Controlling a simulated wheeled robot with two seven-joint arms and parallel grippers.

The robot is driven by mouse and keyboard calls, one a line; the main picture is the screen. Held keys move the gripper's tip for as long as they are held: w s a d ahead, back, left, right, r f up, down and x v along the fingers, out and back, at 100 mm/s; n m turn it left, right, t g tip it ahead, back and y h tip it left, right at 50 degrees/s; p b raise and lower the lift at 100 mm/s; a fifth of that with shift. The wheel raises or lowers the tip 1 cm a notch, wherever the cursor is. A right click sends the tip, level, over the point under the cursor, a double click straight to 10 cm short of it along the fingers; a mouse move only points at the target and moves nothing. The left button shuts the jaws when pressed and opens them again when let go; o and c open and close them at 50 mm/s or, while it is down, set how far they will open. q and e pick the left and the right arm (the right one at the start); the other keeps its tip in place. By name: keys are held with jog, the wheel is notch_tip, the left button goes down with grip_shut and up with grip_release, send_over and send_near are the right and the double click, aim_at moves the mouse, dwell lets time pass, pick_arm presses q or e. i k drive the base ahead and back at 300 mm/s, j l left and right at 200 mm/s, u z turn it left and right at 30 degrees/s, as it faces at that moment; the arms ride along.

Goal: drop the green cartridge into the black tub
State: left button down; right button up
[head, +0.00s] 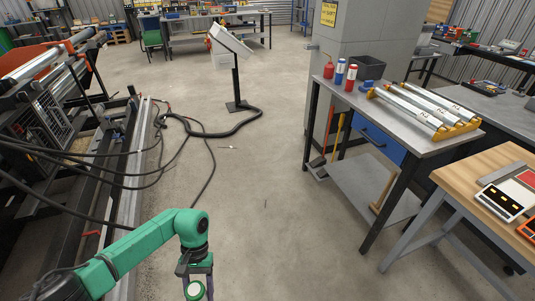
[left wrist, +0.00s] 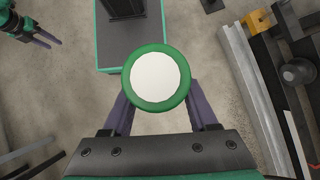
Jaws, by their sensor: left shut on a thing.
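The green cartridge (left wrist: 155,78), with a round white end and a green rim, is between the purple fingers of my left gripper in the left wrist view. In the head view the cartridge (head: 195,290) shows at the bottom edge, held by my left gripper (head: 197,283) over the floor; its lower part is cut off. The black tub (head: 369,67) stands on the grey workbench at the right, well away from the cartridge. My right gripper (left wrist: 48,37) shows at the upper left of the left wrist view, its two fingers apart and empty.
On the grey workbench (head: 400,135) are a red bottle (head: 328,69), a blue cartridge (head: 340,72), a red cartridge (head: 351,78) and a rack of rollers (head: 425,107). A stand (head: 236,85) with cables is ahead. A machine (head: 60,120) is at the left.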

aim_at(362, 79)
jog(key=i+j+u, duration=0.1)
jog(key=i+u, duration=0.2)
jog(key=i, duration=2)
jog(key=i+z, duration=0.25)
jog(key=z, duration=0.15)
jog(key=i+j+z, duration=0.1)
jog(key=i+z, duration=0.15)
jog(key=z, duration=0.2)
jog(key=i+j+z, duration=0.2)
jog(key=z, duration=0.2)
jog(key=i+j+z, duration=0.25)
jog(key=z, duration=0.2)
jog(key=i+j+z, duration=0.2)
jog(key=j+z, duration=0.2)
jog(key=i+j+z, duration=0.1)
jog(key=j+z, duration=0.2)
jog(key=z, duration=0.15)
